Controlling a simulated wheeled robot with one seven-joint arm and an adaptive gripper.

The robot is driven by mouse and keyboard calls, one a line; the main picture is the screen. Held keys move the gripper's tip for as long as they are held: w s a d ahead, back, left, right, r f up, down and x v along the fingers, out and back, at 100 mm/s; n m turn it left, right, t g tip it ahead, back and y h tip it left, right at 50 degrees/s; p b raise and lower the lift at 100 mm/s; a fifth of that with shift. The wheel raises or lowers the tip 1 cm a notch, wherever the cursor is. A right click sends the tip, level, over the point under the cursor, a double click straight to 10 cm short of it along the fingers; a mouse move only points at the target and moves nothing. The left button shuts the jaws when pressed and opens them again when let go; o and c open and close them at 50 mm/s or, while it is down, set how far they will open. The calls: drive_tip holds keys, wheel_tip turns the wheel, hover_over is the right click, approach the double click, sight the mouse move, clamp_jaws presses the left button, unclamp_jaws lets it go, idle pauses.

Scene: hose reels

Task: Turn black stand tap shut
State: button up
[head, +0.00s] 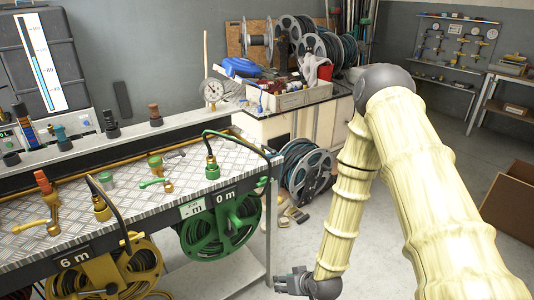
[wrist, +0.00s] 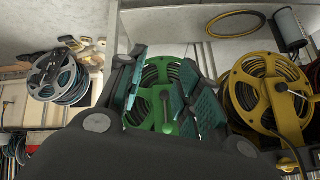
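Two taps stand on the metal-plate bench top in the head view. One is a brass tap (head: 46,203) with a red top and a yellow lever pointing left. The other is a brass tap (head: 156,168) with a green lever. I cannot make out a tap that is clearly the black stand's. My gripper (head: 284,283) is low at the bottom of the head view, right of the bench and apart from both taps. In the wrist view my gripper (wrist: 166,88) has its fingers spread, with nothing between them. The green reel (wrist: 157,75) shows behind the fingers.
A green hose reel (head: 220,228) and a yellow hose reel (head: 105,272) hang under the bench front. Black hoses arch over the bench edge. A grey reel (head: 308,172) stands on the floor behind. A cardboard box (head: 510,205) is at right. Floor around my gripper is clear.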

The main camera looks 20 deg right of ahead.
drive_tip(key=w+d+r+t+y, duration=0.1)
drive_tip(key=w+d+r+t, duration=0.15)
drive_tip(key=w+r, duration=0.55)
drive_tip(key=w+d+r+t+y, duration=0.1)
drive_tip(key=w+d+r+t, duration=0.15)
drive_tip(key=w+r, duration=0.6)
drive_tip(key=n+t+y+b, duration=0.1)
drive_tip(key=n+t, duration=0.1)
drive_tip(key=t, duration=0.2)
approach(275, 154)
drive_tip(key=w, duration=0.3)
drive_tip(key=x, duration=0.3)
drive_tip(key=p+x, duration=0.1)
drive_tip(key=x, duration=0.6)
drive_tip(key=shift+s+a, duration=0.15)
drive_tip(key=shift+a, duration=0.25)
drive_tip(key=shift+c, duration=0.4)
clamp_jaws()
drive_tip(key=shift+a, duration=0.15)
